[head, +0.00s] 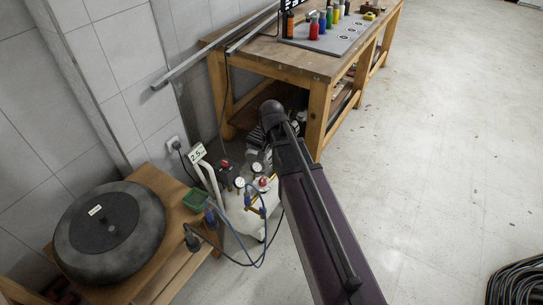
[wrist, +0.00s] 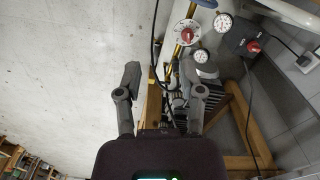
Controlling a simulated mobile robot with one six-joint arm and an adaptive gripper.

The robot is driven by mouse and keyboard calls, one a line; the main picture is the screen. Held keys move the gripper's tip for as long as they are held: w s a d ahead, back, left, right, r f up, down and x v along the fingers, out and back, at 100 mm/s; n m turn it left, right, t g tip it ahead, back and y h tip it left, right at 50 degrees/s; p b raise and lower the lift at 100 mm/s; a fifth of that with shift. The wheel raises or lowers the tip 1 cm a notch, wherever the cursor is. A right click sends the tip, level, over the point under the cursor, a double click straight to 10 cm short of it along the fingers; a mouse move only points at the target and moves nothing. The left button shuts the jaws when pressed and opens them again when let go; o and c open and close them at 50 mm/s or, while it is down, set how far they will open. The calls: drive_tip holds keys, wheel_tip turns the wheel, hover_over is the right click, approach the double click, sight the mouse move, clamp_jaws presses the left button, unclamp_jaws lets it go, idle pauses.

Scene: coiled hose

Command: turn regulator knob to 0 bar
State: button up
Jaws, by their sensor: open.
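The regulator knob (wrist: 187,34) is red and sits in the middle of a round white scale plate at the top of the wrist view. In the head view a red knob (head: 263,181) shows among the gauges on the compressor (head: 245,215), just left of my arm. The scale marking is too small to read. My gripper (wrist: 160,80) is open and empty, its two fingers apart. The knob lies beyond the fingertips, near the right finger's side, with no contact seen. In the head view my arm hides much of the gripper.
Gauges (wrist: 222,22) and a grey box with a red switch (wrist: 253,46) stand beside the knob. A sign reading 2.5 (head: 196,153) stands by the compressor. Hoses hang around it. A workbench (head: 290,62) stands behind; a low wooden table (head: 165,190) is left.

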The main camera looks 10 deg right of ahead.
drive_tip(key=n+b, duration=0.2)
drive_tip(key=b, duration=1.3)
hover_over(262, 179)
wheel_tip(262, 179, down, 15)
drive_tip(key=shift+f, duration=0.2)
wheel_tip(262, 179, down, 13)
drive_tip(key=b, duration=1.3)
drive_tip(key=shift+f+b, duration=0.2)
drive_tip(key=shift+b, duration=0.15)
clamp_jaws()
